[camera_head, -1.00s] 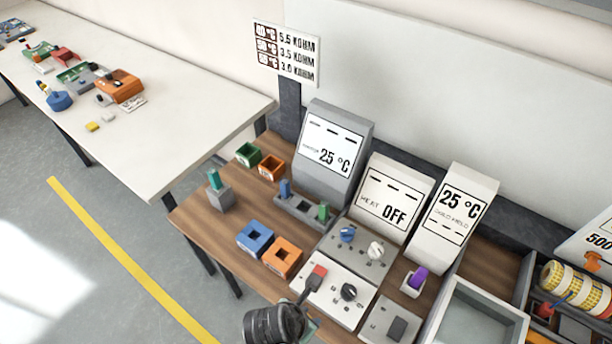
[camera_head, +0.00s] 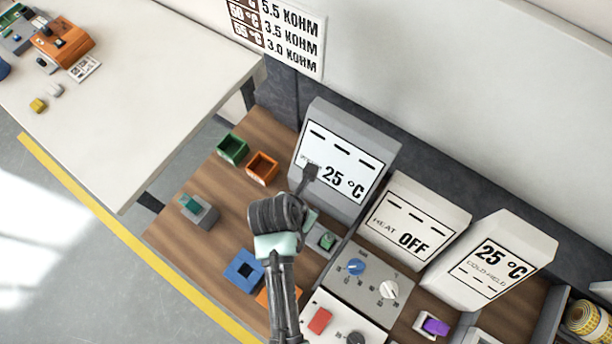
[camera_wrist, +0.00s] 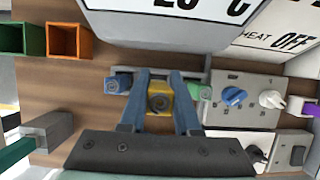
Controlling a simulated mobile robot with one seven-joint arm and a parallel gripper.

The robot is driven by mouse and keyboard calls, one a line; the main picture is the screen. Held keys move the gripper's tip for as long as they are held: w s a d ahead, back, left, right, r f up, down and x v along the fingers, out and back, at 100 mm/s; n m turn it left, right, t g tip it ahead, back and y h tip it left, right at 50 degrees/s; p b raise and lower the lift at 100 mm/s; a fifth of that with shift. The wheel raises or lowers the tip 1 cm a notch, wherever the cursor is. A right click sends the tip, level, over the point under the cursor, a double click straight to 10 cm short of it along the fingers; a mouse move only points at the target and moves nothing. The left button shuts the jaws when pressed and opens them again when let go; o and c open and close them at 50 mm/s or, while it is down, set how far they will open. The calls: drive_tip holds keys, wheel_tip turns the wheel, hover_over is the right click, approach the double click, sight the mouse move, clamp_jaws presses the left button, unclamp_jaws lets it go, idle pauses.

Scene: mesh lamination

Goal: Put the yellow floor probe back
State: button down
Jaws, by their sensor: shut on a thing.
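My gripper (camera_wrist: 160,77) is shut on the yellow floor probe (camera_wrist: 160,103), which shows between the two blue-grey fingers in the wrist view. The probe is in line with the grey probe rack (camera_head: 312,254), between the blue probe (camera_wrist: 113,84) on the left and the green probe (camera_wrist: 199,91) on the right. I cannot tell whether the yellow probe touches the rack or hangs above it. In the head view my arm hides the yellow and blue probes; the green probe (camera_head: 327,241) shows at the rack's right end.
A tall 25 °C display (camera_head: 343,160) stands right behind the rack. A knob panel (camera_head: 370,280) is to the right. Green (camera_head: 232,149) and orange (camera_head: 262,167) boxes stand at the back left, a blue square holder (camera_head: 244,271) in front, and a grey block (camera_head: 203,212) further left.

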drive_tip(key=shift+s+f+b, duration=0.25)
drive_tip(key=shift+f+b, duration=0.25)
drive_tip(key=shift+b, duration=0.1)
wheel_tip(320, 180, down, 3)
drive_tip(key=b, duration=0.4)
drive_tip(key=shift+f, duration=0.1)
drive_tip(key=shift+w+f+b, duration=0.1)
drive_tip(key=shift+f+b, duration=0.4)
drive_tip(key=shift+f, duration=1.05)
drive_tip(key=c, duration=0.5)
unclamp_jaws()
drive_tip(key=shift+c, duration=0.2)
drive_tip(key=v, duration=1.3)
